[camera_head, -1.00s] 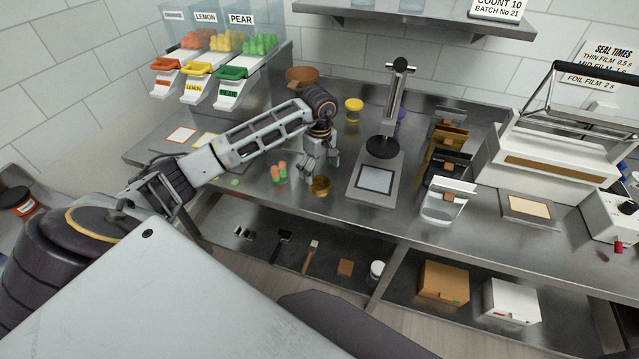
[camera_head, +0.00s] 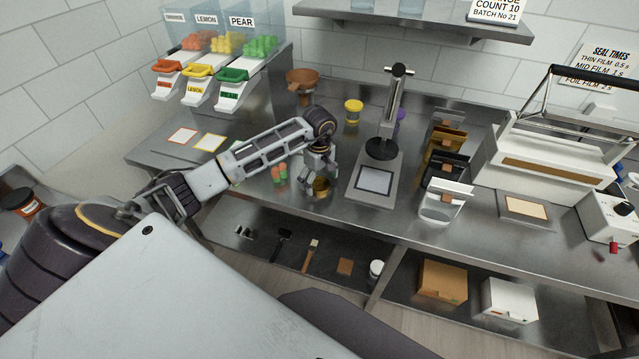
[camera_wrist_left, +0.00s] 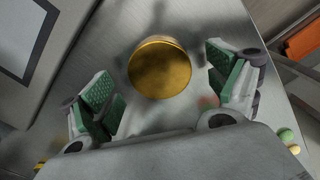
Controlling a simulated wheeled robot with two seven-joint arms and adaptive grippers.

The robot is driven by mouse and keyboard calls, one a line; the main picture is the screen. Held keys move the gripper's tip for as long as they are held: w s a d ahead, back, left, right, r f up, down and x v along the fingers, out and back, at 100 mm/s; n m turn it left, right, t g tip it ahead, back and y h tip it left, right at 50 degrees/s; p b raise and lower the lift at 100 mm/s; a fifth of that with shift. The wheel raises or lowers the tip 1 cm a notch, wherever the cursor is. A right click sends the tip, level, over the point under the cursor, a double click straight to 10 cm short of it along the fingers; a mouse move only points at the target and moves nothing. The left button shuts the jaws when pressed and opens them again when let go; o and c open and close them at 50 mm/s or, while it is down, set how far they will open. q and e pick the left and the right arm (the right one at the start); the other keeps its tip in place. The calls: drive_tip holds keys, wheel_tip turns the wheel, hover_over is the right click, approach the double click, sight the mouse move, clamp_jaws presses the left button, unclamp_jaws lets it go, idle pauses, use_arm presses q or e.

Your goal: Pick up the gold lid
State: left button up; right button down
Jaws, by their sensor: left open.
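The gold lid (camera_wrist_left: 160,69) is a round, shiny gold disc with a low rim on the steel counter. In the left wrist view it lies between and slightly beyond the open fingers. In the head view the gold lid (camera_head: 321,187) sits just below the left gripper's fingers. My left gripper (camera_head: 320,173) is open and empty above it. In the left wrist view the left gripper (camera_wrist_left: 166,92) shows its green pads apart on both sides of the lid, with no clear contact. My right gripper is out of view.
Orange and green gummies (camera_head: 279,174) stand left of the lid. A press stand with a pale pad (camera_head: 375,181) is close on its right. A yellow-lidded jar (camera_head: 353,112) and a brown funnel (camera_head: 302,80) are behind. The counter's front edge is near the lid.

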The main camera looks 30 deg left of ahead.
use_arm(q)
drive_tip(key=shift+f, duration=0.35)
drive_tip(key=c, duration=0.8)
